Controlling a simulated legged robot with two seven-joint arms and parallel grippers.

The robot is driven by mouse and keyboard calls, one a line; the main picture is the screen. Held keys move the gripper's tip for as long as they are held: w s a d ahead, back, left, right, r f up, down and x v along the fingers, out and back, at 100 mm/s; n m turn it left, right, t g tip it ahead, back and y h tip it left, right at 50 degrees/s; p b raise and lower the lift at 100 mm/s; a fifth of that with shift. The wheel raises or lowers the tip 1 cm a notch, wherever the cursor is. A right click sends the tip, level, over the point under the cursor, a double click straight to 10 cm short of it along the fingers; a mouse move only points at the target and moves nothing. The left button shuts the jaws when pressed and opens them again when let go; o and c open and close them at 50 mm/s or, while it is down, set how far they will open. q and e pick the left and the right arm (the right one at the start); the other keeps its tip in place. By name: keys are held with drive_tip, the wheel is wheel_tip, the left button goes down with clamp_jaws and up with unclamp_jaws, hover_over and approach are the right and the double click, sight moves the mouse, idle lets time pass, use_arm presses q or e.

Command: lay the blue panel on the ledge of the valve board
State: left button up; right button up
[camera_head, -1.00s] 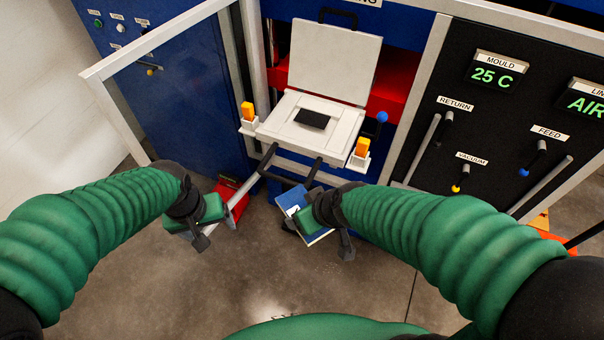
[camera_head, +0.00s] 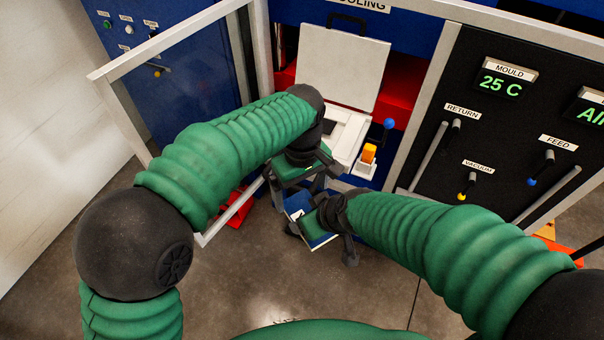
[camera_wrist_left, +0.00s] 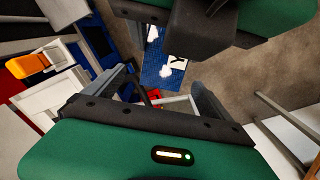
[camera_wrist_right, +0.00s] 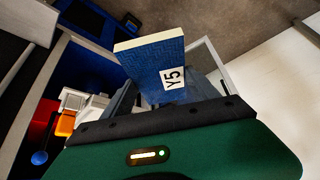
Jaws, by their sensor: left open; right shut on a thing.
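The blue panel (camera_head: 297,203) is in my right gripper (camera_head: 318,228), in front of the white machine. In the right wrist view the panel (camera_wrist_right: 150,62) stands tilted between the fingers, with a pale edge and a white label reading Y5. My left gripper (camera_head: 306,186) is open and empty, just above and beside the panel. In the left wrist view the panel (camera_wrist_left: 160,68) shows beyond the open fingers, with white patches on its face; it is partly hidden by my right gripper. The black valve board (camera_head: 490,130) stands at the right; I cannot make out its ledge.
The white machine with a raised lid (camera_head: 343,65) stands behind the grippers, partly hidden by my left arm. An orange block (camera_head: 369,152) sits in a holder at its right. A metal frame post (camera_head: 430,100) separates machine and board. Floor below is open.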

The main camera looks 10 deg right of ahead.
sight(304, 203)
use_arm(q)
drive_tip(key=f, duration=0.4)
drive_tip(key=shift+d, duration=0.25)
use_arm(e)
drive_tip(key=shift+d, duration=0.25)
use_arm(q)
drive_tip(key=shift+a, duration=0.15)
drive_tip(key=c, duration=0.6)
use_arm(e)
drive_tip(key=shift+a, duration=0.15)
use_arm(q)
drive_tip(key=c, duration=1)
drive_tip(key=shift+o, duration=0.2)
drive_tip(key=shift+d, duration=0.2)
use_arm(e)
drive_tip(key=o, duration=1.5)
use_arm(q)
drive_tip(key=shift+a, duration=0.1)
use_arm(e)
drive_tip(key=shift+o, duration=0.2)
drive_tip(key=shift+s, duration=0.1)
